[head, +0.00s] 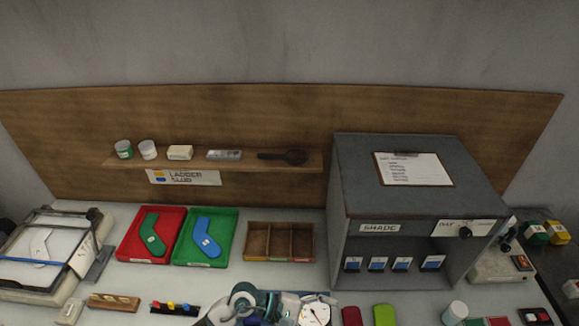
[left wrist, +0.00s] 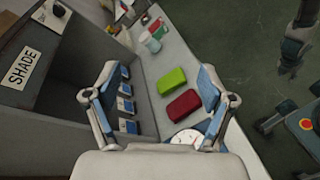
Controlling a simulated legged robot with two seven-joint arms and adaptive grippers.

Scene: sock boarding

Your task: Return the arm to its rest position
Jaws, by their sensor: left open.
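My left arm shows low in the middle of the head view, at the front of the table. In the left wrist view my left gripper (left wrist: 158,76) is open, with its two fingers wide apart and nothing between them that it touches. Beyond and below the fingers are a green block (left wrist: 172,81) and a red block (left wrist: 184,104) on the table. The same green block (head: 384,315) and dark red block (head: 351,316) show at the front edge of the head view. My right gripper is not seen in either view.
A grey SHADE cabinet (head: 345,235) stands right of centre. A red tray (head: 126,243) holds a green sock shape, and a green tray (head: 232,230) a blue one. An empty wooden divided box (head: 250,228) and a white dial (head: 315,313) are near my arm.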

